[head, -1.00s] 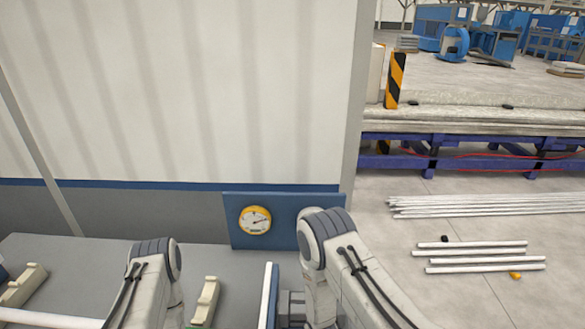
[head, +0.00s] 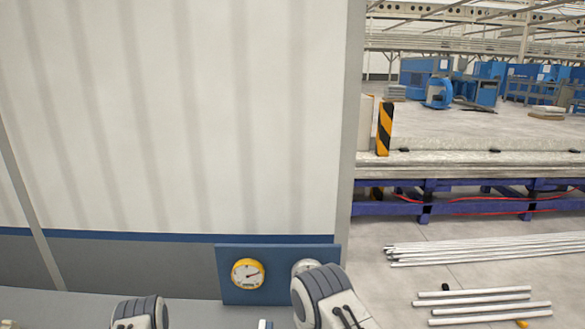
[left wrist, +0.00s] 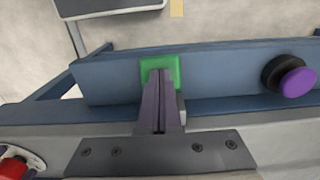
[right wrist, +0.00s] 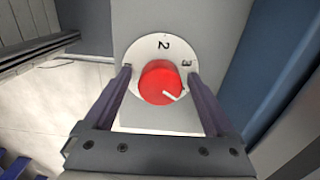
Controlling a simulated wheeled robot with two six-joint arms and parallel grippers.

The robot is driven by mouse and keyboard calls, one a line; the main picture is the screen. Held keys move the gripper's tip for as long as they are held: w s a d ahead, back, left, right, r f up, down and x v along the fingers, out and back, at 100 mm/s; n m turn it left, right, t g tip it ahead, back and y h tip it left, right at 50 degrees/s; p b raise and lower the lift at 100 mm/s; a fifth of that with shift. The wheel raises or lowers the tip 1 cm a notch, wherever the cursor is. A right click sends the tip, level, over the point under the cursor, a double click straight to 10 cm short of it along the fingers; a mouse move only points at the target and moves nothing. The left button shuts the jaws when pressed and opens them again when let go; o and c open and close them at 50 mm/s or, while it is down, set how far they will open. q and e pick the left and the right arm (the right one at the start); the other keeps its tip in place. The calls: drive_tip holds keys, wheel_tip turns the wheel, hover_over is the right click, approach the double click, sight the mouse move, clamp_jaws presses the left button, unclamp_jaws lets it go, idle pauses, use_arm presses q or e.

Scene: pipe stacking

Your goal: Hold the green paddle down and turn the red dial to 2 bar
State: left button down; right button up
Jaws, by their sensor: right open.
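The green paddle (left wrist: 172,70) is on a blue beam in the left wrist view. My left gripper (left wrist: 160,76) has its fingers together, with the tips over the paddle; they seem to touch it. The red dial (right wrist: 160,82) sits on a round white scale plate in the right wrist view, with 2 at the top and 3 at the right. Its white pointer mark points to the lower right, below the 3. My right gripper (right wrist: 160,78) is open, with one finger on each side of the dial. Both grippers are out of the head view.
A yellow-rimmed gauge (head: 248,274) is on a blue panel (head: 230,295); its fine reading is too small to tell. A purple knob (left wrist: 297,82) is right of the paddle. A red button (left wrist: 14,167) is at lower left. White pipes (head: 485,297) lie on the floor at right.

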drive_tip(key=shift+a+f, duration=0.1)
drive_tip(key=shift+f, duration=0.05)
drive_tip(key=shift+w+r, duration=0.1)
drive_tip(key=shift+r, duration=0.15)
drive_tip(key=shift+r, duration=0.3)
idle(0.3)
drive_tip(key=c, duration=1.2)
